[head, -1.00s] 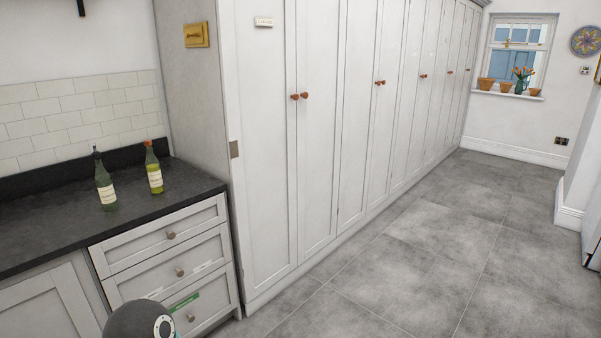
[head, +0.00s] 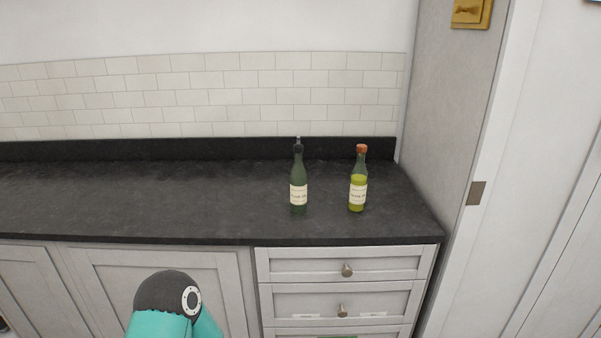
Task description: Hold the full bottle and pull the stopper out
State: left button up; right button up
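Two glass bottles stand upright and apart on the dark counter (head: 150,200). The right bottle (head: 358,192) holds yellow-green liquid up to its shoulder and has an orange-brown stopper (head: 362,149) in its neck. The left bottle (head: 298,190) is dark green with a cream label and a dark top with a thin spout; I see no bright liquid in it. A teal and dark grey part of my arm shows at the bottom, in front of the cabinet doors. Neither gripper is in view, and nothing touches the bottles.
A low dark upstand and pale tiles (head: 200,95) run behind the counter. A tall cabinet side (head: 445,120) closes the counter's right end near the full bottle. Drawers (head: 347,262) with round knobs lie below the bottles. The counter to the left is clear.

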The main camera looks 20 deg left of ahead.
aim_at(359, 175)
jog(key=u, duration=0.35)
jog(key=i, duration=1.15)
jog(key=u, duration=0.35)
jog(key=k, duration=0.75)
jog(key=u, duration=0.2)
jog(key=i, duration=0.6)
jog(key=z, duration=0.05)
